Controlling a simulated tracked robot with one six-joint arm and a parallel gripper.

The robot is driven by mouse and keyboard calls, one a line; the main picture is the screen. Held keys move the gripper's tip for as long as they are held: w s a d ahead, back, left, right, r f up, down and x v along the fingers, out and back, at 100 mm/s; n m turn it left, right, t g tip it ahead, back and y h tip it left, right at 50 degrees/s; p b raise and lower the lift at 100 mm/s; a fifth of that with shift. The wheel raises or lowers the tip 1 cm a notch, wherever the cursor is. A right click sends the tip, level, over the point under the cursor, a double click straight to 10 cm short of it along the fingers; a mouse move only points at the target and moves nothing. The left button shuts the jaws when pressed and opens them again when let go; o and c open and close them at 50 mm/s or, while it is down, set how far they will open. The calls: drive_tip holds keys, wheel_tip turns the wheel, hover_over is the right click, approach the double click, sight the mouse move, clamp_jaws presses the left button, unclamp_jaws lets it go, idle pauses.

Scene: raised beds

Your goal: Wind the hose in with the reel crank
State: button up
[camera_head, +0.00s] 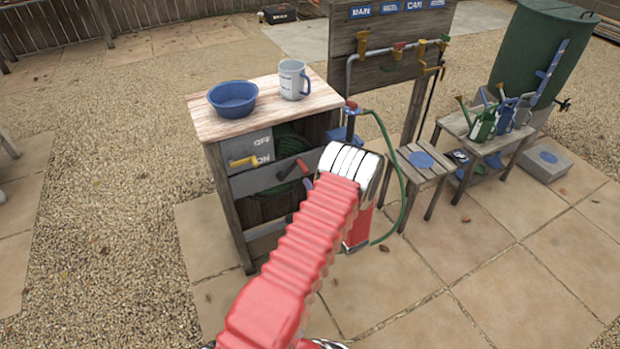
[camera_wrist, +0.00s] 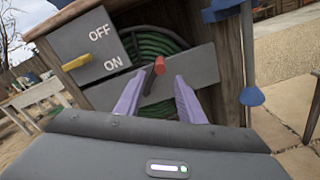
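The reel stands in a wooden cabinet (camera_head: 236,205) with a green hose (camera_head: 292,146) coiled inside; the coil also shows in the wrist view (camera_wrist: 150,43). The crank has a dark arm (camera_wrist: 149,82) and a red handle (camera_wrist: 160,65), in front of a grey crossbar. A green hose length (camera_head: 397,158) hangs beside the cabinet's right side. My gripper (camera_wrist: 157,84) is open, its two purple fingers pointing at the cabinet front. In the wrist view the red handle appears between the fingertips; I cannot tell whether they touch it. My wrist hides part of the cabinet in the head view.
A yellow lever (camera_wrist: 77,62) sits on the OFF/ON panel, left of the crank. A blue bowl (camera_head: 232,98) and a grey mug (camera_head: 293,80) stand on the cabinet top. A small stool (camera_head: 423,162) and a bench of watering cans (camera_head: 480,140) stand right. Paving in front is clear.

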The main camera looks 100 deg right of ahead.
drive_tip(key=shift+v, duration=2.25)
drive_tip(key=shift+w+d, duration=0.1)
